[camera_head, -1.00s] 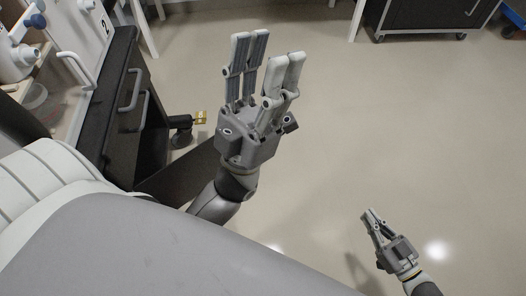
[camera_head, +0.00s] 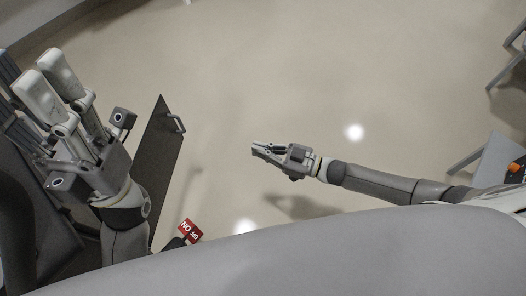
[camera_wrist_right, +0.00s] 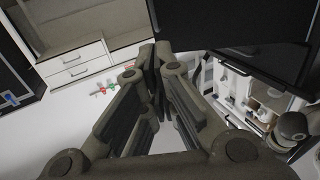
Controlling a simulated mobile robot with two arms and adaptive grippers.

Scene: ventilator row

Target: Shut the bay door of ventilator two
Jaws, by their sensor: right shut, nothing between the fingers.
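A dark door panel (camera_head: 160,165) with a light bar handle (camera_head: 177,122) stands swung out over the floor, left of centre in the head view. I cannot read a bay number on it. My right gripper (camera_head: 256,149) is shut and empty, to the right of the panel with clear floor between them. Its fingers point left towards the handle. In the right wrist view its fingertips (camera_wrist_right: 155,58) meet. My left gripper (camera_head: 28,88) is large at the left edge, fingers apart and empty, left of the panel.
A red tag (camera_head: 190,231) with white lettering, partly legible, sits below the panel. Grey chair-like furniture (camera_head: 495,155) stands at the far right. Open floor fills the middle. The right wrist view shows a white drawer unit (camera_wrist_right: 75,62) and a dark panel (camera_wrist_right: 255,35).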

